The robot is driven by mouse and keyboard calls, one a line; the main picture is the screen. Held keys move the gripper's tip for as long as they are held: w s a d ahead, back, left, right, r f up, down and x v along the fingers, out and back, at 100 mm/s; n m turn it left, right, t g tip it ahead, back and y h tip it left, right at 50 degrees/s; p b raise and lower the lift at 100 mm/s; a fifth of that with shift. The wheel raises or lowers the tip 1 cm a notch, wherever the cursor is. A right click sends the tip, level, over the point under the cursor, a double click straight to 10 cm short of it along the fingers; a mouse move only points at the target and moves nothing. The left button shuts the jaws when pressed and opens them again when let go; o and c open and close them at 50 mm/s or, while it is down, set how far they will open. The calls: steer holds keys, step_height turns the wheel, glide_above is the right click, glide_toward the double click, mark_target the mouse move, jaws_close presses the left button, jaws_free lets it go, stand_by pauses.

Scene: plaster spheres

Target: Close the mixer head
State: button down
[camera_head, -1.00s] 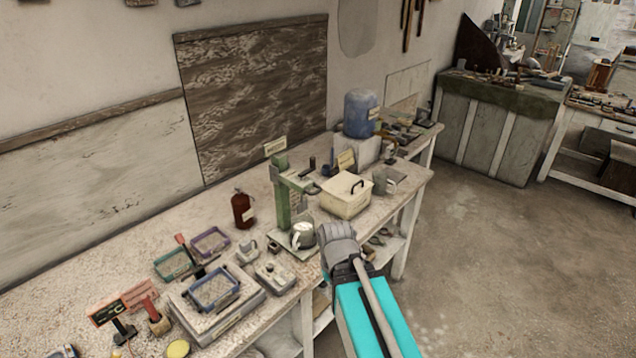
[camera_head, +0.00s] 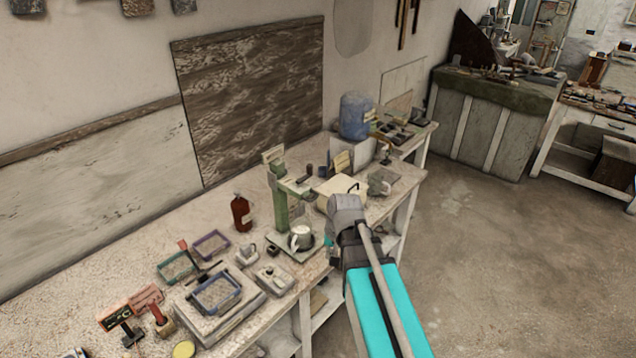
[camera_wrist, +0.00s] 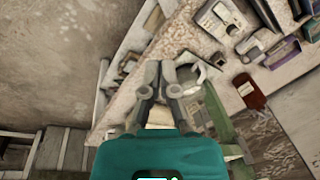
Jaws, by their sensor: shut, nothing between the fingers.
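The green mixer (camera_head: 281,206) stands on the workbench, its column upright, with a white pot (camera_head: 301,238) on its base. Its head (camera_head: 297,187) reaches out to the right near the column's top; I cannot tell its exact tilt. The green frame (camera_wrist: 219,122) also shows in the wrist view, right of my gripper, with the pot (camera_wrist: 191,76) just beyond the fingers. My gripper (camera_wrist: 163,68) is shut and empty, near the pot in that picture; I cannot tell whether it touches anything. In the head view my wrist hides the fingertips, at the right of the mixer.
A cream box (camera_head: 329,188) stands behind my wrist, partly covered. A red bottle (camera_head: 241,212) stands left of the mixer, with small trays (camera_head: 216,293) nearer. A blue jug (camera_head: 356,116) is farther back. The floor (camera_head: 500,240) to the right is clear.

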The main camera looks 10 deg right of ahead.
steer(key=w+d+r+m+t+y+p, duration=0.1)
steer(key=w+d+r+m+p, duration=0.2)
steer(key=w+r+p, duration=0.3)
steer(key=w+d+r+m+t+y+p, duration=0.1)
steer(key=w+d+r+m+t+p, duration=0.1)
steer(key=w+r+p, duration=0.5)
step_height(320, 180, up, 4)
steer(key=w+d+m, duration=0.1)
steer(key=w+m, duration=0.1)
steer(key=w, duration=0.1)
steer(key=shift+d, duration=0.2)
steer(key=shift+f, duration=0.1)
steer(key=b, duration=1.2)
glide_toward(317, 196)
steer(key=x, duration=0.7)
steer(key=shift+w+f, duration=0.15)
steer(key=shift+f, duration=0.2)
